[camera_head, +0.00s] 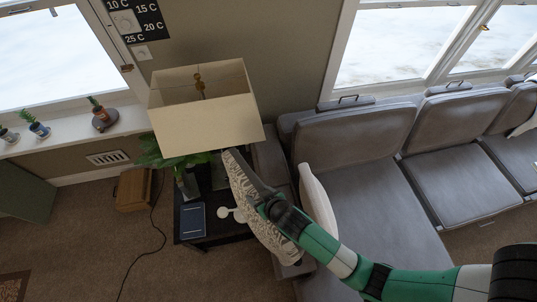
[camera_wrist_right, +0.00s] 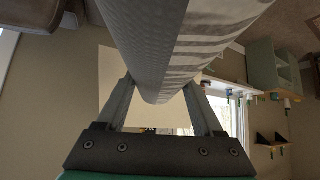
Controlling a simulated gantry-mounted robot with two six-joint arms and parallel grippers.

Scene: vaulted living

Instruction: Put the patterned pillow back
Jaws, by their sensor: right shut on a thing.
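The patterned pillow (camera_head: 258,213) is grey and white and hangs tilted beside the near arm of the grey sofa (camera_head: 361,137). My right gripper (camera_head: 241,174) is shut on the patterned pillow, near its upper end. In the right wrist view the pillow (camera_wrist_right: 160,50) runs between the two fingers of the right gripper (camera_wrist_right: 160,100) and hides much of the view. A plain white pillow (camera_head: 318,203) leans on the sofa seat, just right of the patterned one and partly behind my arm. My left gripper is not in view.
A lamp with a cream shade (camera_head: 208,117) stands close to the pillow's top. A dark side table (camera_head: 224,232) holds a blue book (camera_head: 192,220), a white object (camera_head: 231,213) and a green plant (camera_head: 160,152). The sofa seat (camera_head: 385,210) is largely clear.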

